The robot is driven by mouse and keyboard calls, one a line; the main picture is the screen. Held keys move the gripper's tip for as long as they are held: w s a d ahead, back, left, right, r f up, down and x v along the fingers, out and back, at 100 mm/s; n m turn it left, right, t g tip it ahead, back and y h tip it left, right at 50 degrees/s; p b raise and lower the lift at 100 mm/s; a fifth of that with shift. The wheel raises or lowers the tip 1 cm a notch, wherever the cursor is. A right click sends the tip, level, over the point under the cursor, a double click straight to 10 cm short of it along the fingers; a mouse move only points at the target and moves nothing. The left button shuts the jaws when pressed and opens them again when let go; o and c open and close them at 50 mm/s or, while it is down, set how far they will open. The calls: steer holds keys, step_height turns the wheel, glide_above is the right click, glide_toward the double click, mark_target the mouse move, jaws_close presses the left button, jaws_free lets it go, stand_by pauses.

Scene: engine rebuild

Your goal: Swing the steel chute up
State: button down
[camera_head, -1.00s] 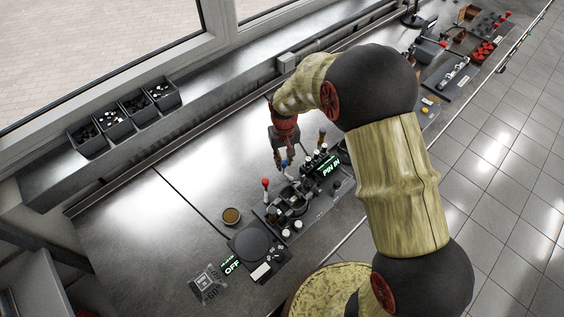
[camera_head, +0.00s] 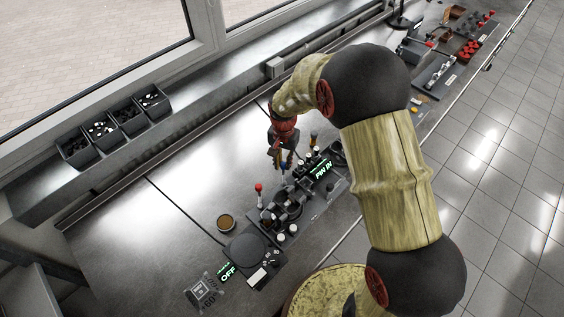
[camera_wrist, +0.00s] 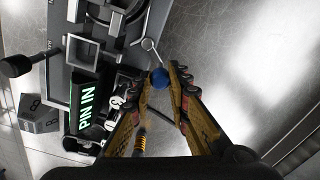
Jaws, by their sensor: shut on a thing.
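My gripper (camera_wrist: 168,76) is shut on a blue ball knob (camera_wrist: 159,78) at the end of a short steel rod (camera_wrist: 151,51). In the head view my gripper (camera_head: 283,164) points down over the back side of the dark fixture (camera_head: 312,204). The rod runs from the knob towards the fixture's dark machined parts. I cannot clearly tell which part is the steel chute; the fingers and the small scale hide detail. The fixture's lit display (camera_wrist: 87,107) reads PIN IN.
A red-knobbed lever (camera_head: 259,188) stands left of my gripper. A brown-filled cup (camera_head: 225,222) and a round dark plate (camera_head: 247,250) beside an OFF display (camera_head: 227,272) lie further left. Parts bins (camera_head: 102,131) line the sill. Bare bench lies behind the fixture.

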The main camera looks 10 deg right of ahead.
steer(key=shift+w, duration=0.1)
stand_by(0.4)
steer(key=c, duration=1.7)
jaws_free()
steer(key=shift+o, duration=0.2)
step_height(320, 180, up, 12)
